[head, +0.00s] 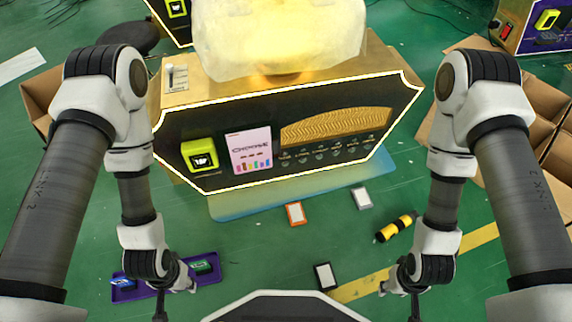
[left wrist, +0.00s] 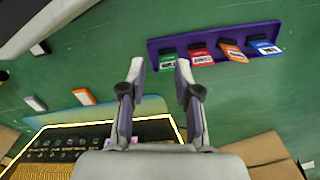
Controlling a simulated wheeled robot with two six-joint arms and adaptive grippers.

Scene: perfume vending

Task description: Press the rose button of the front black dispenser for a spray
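The front black dispenser (head: 225,131) stands ahead in the head view, its black panel outlined by a glowing edge. A row of several small round buttons (head: 320,154) runs along the right part of the panel. Their labels are too small to read, so I cannot tell which is rose. The panel also shows upside down at the lower left of the left wrist view (left wrist: 88,131). My left gripper (head: 176,300) is low at the left, away from the panel; its fingers are apart and empty in the left wrist view (left wrist: 160,68). My right gripper (head: 398,297) is low at the right, open and empty.
A yellow card reader (head: 200,158) and a "CHOOSE" sign (head: 250,150) are on the panel's left. A purple tray (head: 150,292) with several coloured cards lies by my left gripper. Loose cards and a yellow-black cylinder (head: 396,228) lie on the green floor. Cardboard boxes (head: 540,110) stand right.

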